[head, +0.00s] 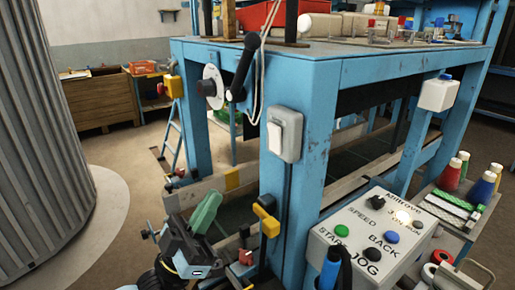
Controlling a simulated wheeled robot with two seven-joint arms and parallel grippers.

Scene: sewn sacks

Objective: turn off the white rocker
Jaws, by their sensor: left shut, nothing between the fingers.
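The white rocker (275,138) sits in a grey switch box (291,150) on the front corner post of the blue bench. Which way it is tipped is too small to tell. My left gripper (213,203) is at the lower left, with a dark body and green fingers pointing up. The fingers are shut and hold nothing. It is below and left of the switch box, well apart from it. My right gripper is not in view.
A control box (335,238) with several buttons stands at the lower right. A ribbed grey column (45,150) stands at the left.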

